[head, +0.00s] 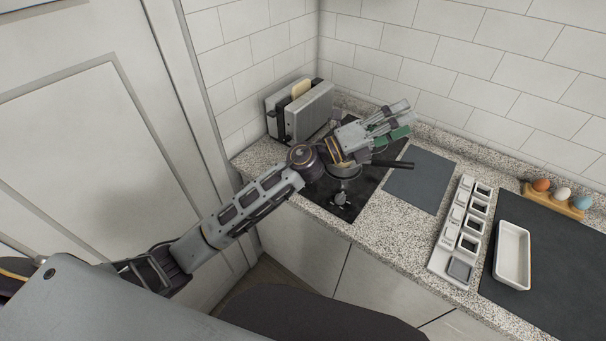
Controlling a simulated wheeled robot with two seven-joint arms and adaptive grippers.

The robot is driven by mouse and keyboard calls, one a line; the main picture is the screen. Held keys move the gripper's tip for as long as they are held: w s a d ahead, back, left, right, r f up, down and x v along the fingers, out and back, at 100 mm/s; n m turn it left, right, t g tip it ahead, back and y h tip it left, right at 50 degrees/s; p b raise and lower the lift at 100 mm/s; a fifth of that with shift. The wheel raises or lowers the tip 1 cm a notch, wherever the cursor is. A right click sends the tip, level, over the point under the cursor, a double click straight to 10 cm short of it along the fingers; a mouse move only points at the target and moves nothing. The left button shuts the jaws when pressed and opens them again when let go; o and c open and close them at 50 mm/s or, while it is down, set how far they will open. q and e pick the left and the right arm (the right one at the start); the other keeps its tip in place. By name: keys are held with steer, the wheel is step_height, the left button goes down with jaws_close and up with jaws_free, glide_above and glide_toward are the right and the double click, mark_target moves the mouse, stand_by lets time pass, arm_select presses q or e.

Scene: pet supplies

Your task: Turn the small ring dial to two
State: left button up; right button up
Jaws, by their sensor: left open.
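My left arm reaches in from the left over the black hob (350,211). My left gripper (402,120) is open and empty, above the back right of the hob, with its fingers pointing right and away from the dials. Small dial shapes (341,199) show at the front of the hob, below my wrist. They are too small to tell which one is the small ring dial or where it points. A pan (342,170) with a dark handle (393,164) sits on the hob, partly hidden by my gripper. My right gripper is not in view.
A toaster (309,112) with bread stands at the back left. Right of the hob are a dark mat (420,180), a white rack of small compartments (447,252), a white tray (526,256) and an egg holder (553,203). The dark mat beside the hob is bare.

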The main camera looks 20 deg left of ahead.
arm_select(q)
steer(key=s+d+f+m+g+y, duration=0.2)
steer(key=d+f+m+g, duration=0.2)
steer(key=f+m+g, duration=0.45)
steer(key=w+a+f+m+g+y, duration=0.2)
steer(key=a+f+m+g+y, duration=0.1)
steer(key=a+f+m+y, duration=0.25)
steer(key=w+a+f+y, duration=0.1)
steer(key=w+a+y, duration=0.2)
steer(key=a+y, duration=0.3)
steer(key=w+a+f+y, duration=0.1)
steer(key=a+y, duration=0.4)
steer(key=a, duration=1.1)
steer(key=shift+w+f+y, duration=0.35)
steer(key=shift+w, duration=0.55)
steer(key=shift+f, duration=0.1)
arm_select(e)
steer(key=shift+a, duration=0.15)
